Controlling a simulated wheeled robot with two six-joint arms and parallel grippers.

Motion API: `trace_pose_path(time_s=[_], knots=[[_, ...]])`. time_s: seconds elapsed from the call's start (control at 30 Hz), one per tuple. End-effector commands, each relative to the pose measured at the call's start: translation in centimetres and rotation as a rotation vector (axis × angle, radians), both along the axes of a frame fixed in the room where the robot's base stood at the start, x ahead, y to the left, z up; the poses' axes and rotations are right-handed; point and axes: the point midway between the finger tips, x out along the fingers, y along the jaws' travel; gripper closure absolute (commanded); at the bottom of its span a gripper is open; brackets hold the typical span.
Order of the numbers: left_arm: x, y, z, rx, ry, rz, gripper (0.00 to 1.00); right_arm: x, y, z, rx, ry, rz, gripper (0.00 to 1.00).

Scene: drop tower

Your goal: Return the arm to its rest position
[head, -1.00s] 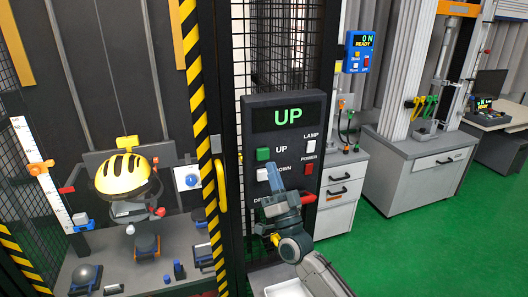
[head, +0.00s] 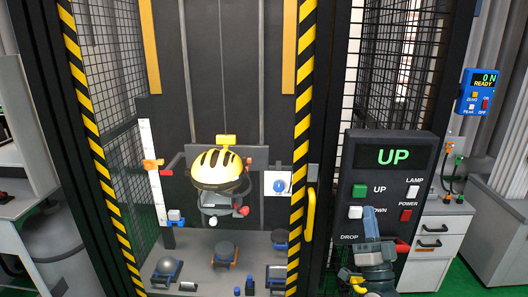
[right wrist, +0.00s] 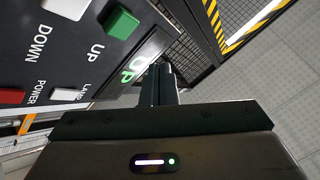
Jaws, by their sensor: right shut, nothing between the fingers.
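My right gripper (head: 370,218) is shut and empty, in front of the lower middle of the dark control panel (head: 432,150). Its fingers partly hide the DOWN label. In the right wrist view the closed fingers (right wrist: 164,84) point toward the panel's display edge, and the green UP button (right wrist: 122,22) is to their left. The gap between fingertips and panel is hard to judge. The panel display (head: 393,156) reads UP in green. My left gripper is not in view.
A yellow helmet (head: 220,165) sits on its holder inside the drop tower. A striped post (head: 303,120) and a yellow door handle (head: 309,215) stand left of the panel. White drawers (head: 428,245) stand to the right. Grey floor (right wrist: 260,95) shows in the wrist view.

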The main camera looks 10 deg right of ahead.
Motion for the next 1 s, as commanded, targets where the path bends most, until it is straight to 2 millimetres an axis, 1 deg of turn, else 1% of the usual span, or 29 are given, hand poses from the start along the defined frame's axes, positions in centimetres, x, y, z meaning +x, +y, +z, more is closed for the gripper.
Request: trace_pose_path(time_s=[0.07, 0.17, 0.27, 0.33, 0.4, 0.47, 0.5, 0.57, 0.6, 0.67, 0.7, 0.83, 0.9, 1.0], knots=[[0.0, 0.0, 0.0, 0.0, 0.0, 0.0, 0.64, 0.0, 0.7, -0.6, -0.019, 0.036, 0.011, 1.0], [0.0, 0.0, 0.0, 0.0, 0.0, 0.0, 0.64, -0.1, 2.6, -2.5, -0.078, 0.145, 0.043, 1.0], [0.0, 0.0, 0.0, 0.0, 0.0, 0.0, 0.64, -0.6, 5.3, -5.8, -0.174, 0.319, 0.086, 1.0], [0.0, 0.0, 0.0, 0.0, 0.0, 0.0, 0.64, -1.4, 7.2, -8.5, -0.248, 0.458, 0.114, 1.0], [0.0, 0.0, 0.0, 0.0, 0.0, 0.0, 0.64, -2.5, 8.7, -11.3, -0.32, 0.598, 0.138, 1.0], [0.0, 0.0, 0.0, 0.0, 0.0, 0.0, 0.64, -3.8, 9.7, -13.8, -0.379, 0.719, 0.155, 1.0], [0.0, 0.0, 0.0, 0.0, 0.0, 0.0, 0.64, -4.8, 10.2, -15.4, -0.417, 0.801, 0.164, 1.0], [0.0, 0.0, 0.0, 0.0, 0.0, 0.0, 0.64, -6.6, 10.8, -17.7, -0.471, 0.925, 0.176, 1.0], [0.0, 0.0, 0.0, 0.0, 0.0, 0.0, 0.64, -7.9, 11.1, -19.2, -0.507, 1.007, 0.182, 1.0], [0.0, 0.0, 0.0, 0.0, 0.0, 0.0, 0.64, -10.1, 11.3, -21.4, -0.555, 1.134, 0.189, 1.0], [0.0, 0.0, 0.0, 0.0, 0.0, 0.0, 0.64, -11.7, 11.3, -22.7, -0.584, 1.218, 0.193, 1.0], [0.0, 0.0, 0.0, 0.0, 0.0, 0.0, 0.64, -16.7, 10.9, -25.8, -0.657, 1.458, 0.198, 1.0], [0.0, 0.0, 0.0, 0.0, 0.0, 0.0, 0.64, -19.0, 10.5, -26.8, -0.683, 1.56, 0.198, 1.0], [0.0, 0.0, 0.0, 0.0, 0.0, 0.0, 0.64, -21.9, 10.0, -27.8, -0.707, 1.682, 0.197, 1.0]])
